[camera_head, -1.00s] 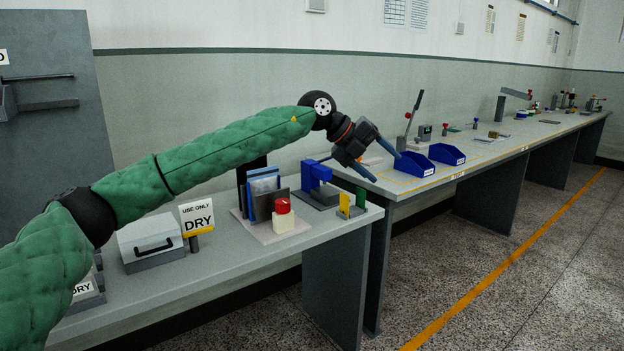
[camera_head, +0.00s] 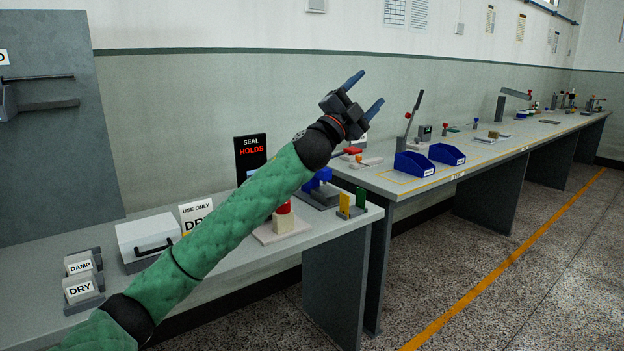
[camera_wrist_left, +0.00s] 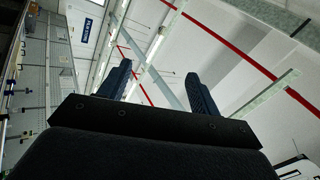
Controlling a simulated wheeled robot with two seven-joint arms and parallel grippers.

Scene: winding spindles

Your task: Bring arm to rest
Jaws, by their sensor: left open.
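My left arm, in a green padded sleeve, comes in from the lower left of the head view and reaches up across the near bench. My left gripper (camera_head: 364,91) is raised above the benches in front of the wall. Its two blue fingers are spread apart, with nothing between them. In the left wrist view the open fingers (camera_wrist_left: 158,88) point toward the ceiling, with beams and red pipes beyond. My right gripper is not in view.
The near bench (camera_head: 225,262) holds a grey case (camera_head: 148,240), DRY and DAMP label blocks, a "SEAL HOLDS" sign (camera_head: 251,155) and a blue fixture, partly behind my arm. The far bench (camera_head: 400,185) carries two blue bins (camera_head: 414,164) and tools. The floor at right is clear.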

